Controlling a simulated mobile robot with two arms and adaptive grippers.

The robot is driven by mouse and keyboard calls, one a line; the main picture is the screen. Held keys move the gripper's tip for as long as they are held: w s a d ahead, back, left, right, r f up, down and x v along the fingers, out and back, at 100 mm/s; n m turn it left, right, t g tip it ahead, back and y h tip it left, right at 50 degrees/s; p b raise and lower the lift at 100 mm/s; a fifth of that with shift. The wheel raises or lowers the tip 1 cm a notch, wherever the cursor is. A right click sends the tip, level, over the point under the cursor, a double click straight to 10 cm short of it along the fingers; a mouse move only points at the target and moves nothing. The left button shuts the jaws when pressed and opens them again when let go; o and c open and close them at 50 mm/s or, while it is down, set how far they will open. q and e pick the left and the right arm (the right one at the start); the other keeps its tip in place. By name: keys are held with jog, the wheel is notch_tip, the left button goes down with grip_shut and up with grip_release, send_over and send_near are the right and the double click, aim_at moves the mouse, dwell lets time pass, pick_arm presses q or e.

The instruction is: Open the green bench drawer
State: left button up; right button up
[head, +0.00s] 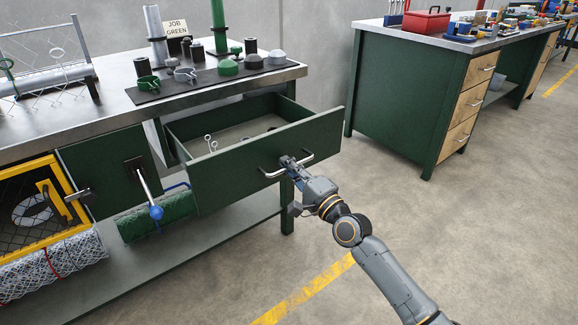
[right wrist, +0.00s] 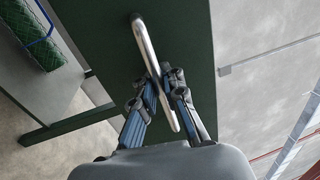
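The green bench drawer (head: 225,170) is pulled well out of the bench; its inside shows, with a pair of small silver ring-ended pieces (head: 210,143) and some dark items partly hidden by the front panel. Its silver bar handle (head: 272,174) is on the front panel and also shows in the right wrist view (right wrist: 145,43). My right gripper (head: 290,163) is at the middle of this handle. In the right wrist view, its fingers (right wrist: 161,82) lie on either side of the bar and close on it. My left gripper is not in view.
The bench top (head: 120,115) carries a dark mat with green and grey clamps and caps, and a "JOB GREEN" sign (head: 176,29). A lever with a blue knob (head: 156,212) sticks out left of the drawer. A second green bench (head: 405,95) stands right; floor between is clear.

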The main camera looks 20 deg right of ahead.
jog(key=o, duration=0.4)
jog(key=v, duration=1.2)
